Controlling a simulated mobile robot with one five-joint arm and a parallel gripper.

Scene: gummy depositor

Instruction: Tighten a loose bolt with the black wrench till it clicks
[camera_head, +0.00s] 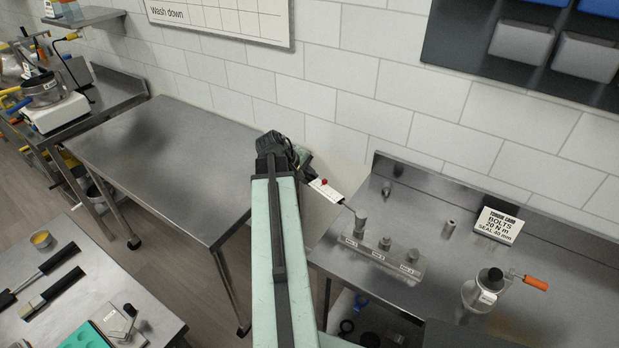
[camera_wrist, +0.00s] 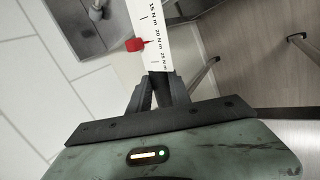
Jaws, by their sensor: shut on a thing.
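My gripper (camera_head: 300,162) is shut on the wrench, and both fingers also show in the wrist view (camera_wrist: 158,90). The wrench (camera_head: 325,188) has a white scale plate and a red pointer. In the wrist view the scale (camera_wrist: 152,20) reads 15, 20 and 25 N m, with the red pointer (camera_wrist: 134,44) close to 20. The wrench's far end reaches the left bolt (camera_head: 361,218) on a labelled metal block (camera_head: 372,261); whether it is seated there is too small to tell. The middle bolt (camera_head: 385,243) and right bolt (camera_head: 412,256) stand beside it.
A torque card (camera_head: 497,225) reads bolts 20 N m, seal 40 mm. A device with an orange handle (camera_head: 535,283) stands at the right of the steel bench. A small metal cylinder (camera_head: 450,227) stands behind the block. The steel table (camera_head: 165,160) at left is bare.

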